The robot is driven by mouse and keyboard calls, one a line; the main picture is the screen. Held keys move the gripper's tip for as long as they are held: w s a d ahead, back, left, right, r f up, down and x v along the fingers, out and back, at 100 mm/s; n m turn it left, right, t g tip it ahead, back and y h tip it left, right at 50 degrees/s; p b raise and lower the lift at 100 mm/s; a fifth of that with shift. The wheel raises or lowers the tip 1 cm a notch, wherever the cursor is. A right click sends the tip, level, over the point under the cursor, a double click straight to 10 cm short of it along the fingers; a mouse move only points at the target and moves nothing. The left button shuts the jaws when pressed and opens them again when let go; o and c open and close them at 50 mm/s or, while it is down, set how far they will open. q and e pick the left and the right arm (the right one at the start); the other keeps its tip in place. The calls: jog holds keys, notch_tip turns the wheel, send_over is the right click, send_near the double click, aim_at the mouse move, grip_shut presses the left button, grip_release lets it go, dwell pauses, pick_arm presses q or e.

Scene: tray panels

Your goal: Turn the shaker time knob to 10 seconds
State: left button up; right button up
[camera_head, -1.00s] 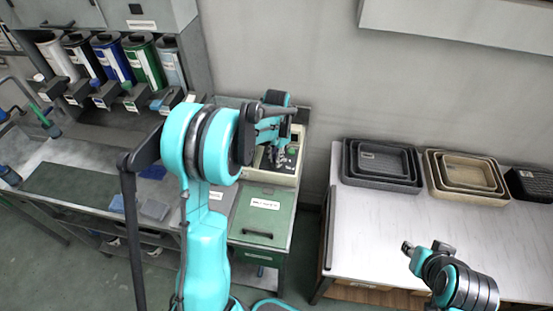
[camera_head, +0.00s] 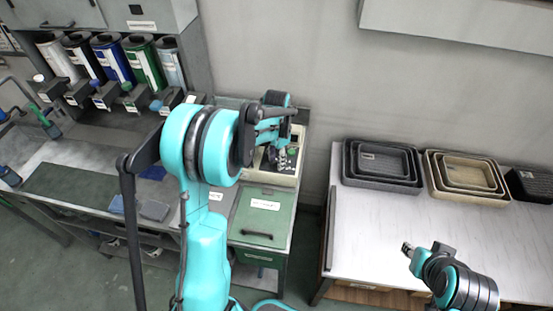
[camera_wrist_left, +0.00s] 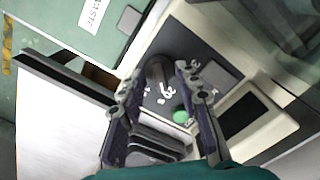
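The shaker (camera_head: 287,179) is a cream machine with a dark control panel at the right end of the left bench. Its time knob (camera_wrist_left: 158,70) is dark and sits on the panel in the left wrist view, with white marks below it, one reading like 20. A green button (camera_wrist_left: 181,117) lies below the knob. My left gripper (camera_wrist_left: 160,74) is over the panel, its fingers apart on either side of the knob; small gaps seem to show, and contact is not clear. My right gripper (camera_head: 425,250) is above the right table, away from the shaker, its fingers too small to judge.
A dark screen (camera_wrist_left: 241,117) is beside the panel. A green waste cabinet (camera_head: 262,217) stands in front of the shaker. Grey trays (camera_head: 380,181) and beige trays (camera_head: 468,193) sit on the right table, whose front is clear. Coloured canisters (camera_head: 145,62) stand at the back left.

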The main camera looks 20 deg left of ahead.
pick_arm(q)
notch_tip(320, 180, up, 12)
dwell(0.6)
